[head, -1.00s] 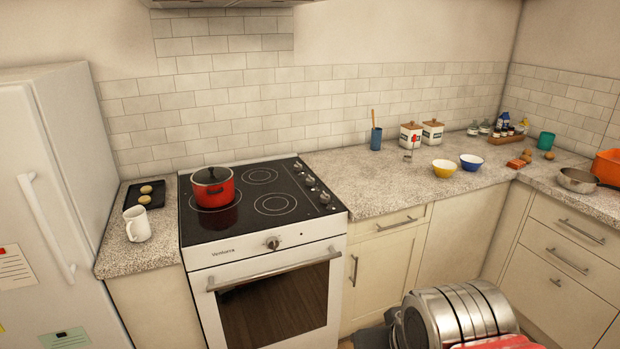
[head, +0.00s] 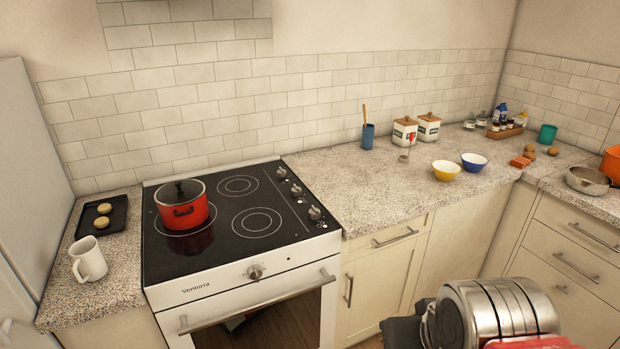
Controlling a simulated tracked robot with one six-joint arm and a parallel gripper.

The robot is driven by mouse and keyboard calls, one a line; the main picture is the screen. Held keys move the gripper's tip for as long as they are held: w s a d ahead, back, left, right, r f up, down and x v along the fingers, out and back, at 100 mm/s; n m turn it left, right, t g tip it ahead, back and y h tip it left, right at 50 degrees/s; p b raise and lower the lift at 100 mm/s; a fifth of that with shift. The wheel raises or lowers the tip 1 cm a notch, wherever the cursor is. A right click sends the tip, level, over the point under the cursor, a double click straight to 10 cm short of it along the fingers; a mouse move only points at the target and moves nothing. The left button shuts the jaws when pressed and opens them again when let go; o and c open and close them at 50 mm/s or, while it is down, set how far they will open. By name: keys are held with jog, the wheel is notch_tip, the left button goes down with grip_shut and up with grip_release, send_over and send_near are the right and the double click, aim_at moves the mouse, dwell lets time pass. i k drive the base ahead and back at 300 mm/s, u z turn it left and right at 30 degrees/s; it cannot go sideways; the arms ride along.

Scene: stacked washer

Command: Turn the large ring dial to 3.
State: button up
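No washer and no dial with readable numbers shows in the head view. The white stove (head: 215,287) has one larger round knob (head: 255,272) on its front panel. Several small knobs (head: 297,190) sit along the right side of its black cooktop. I cannot tell whether any of these is the large ring dial, and no setting can be read. My arm (head: 490,310), silver with dark and red parts, shows at the lower right, apart from the stove front. My gripper's fingers are not visible.
A red pot (head: 184,207) stands on the cooktop's left burner. A white mug (head: 88,259) and a dark tray (head: 101,222) are on the left counter. The oven handle (head: 255,301) juts out below the panel. Bowls and canisters stand on the right counter (head: 340,190).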

aim_at(296, 191)
jog(key=i, duration=0.75)
jog(key=u, duration=0.5)
jog(key=i, duration=0.6)
jog(key=u, duration=0.35)
